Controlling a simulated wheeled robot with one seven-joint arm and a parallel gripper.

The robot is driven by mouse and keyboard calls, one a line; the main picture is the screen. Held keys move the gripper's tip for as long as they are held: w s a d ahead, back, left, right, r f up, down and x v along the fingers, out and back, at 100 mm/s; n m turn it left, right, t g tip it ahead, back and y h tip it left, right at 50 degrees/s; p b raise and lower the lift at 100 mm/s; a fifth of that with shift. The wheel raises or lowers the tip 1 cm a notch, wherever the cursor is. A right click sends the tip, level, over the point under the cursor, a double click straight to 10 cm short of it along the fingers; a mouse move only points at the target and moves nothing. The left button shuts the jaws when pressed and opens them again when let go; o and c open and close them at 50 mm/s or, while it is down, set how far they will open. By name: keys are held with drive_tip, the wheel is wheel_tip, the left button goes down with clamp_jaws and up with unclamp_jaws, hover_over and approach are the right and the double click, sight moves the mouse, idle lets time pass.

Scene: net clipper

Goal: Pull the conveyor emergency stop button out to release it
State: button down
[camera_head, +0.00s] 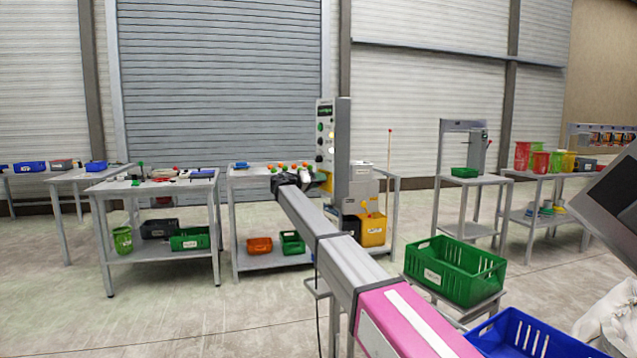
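A tall grey machine column with a control panel (325,132) stands at the middle of the view. The panel has a small green-lit display at its top and several round controls below it. I cannot single out the emergency stop button or tell its position. A stepped grey beam with a pink near part, which looks like my arm, runs from the bottom up to the left. The dark end that appears to be my gripper (289,181) overlaps the far table, left of the column base. Its fingers are too small to read.
A green crate (454,269) sits on a stand at the right, with a blue crate (522,335) at the bottom right. A grey-framed dark screen (616,195) juts in at the right edge. Work tables line the back. Open floor (160,315) lies at the left.

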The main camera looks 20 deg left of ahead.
drive_tip(key=shift+s+a, duration=0.5)
drive_tip(key=c, duration=0.6)
unclamp_jaws()
drive_tip(key=shift+s+a, duration=0.1)
drive_tip(key=shift+a, duration=0.05)
drive_tip(key=v, duration=1)
drive_tip(key=shift+s+a, duration=0.2)
drive_tip(key=shift+s, duration=0.05)
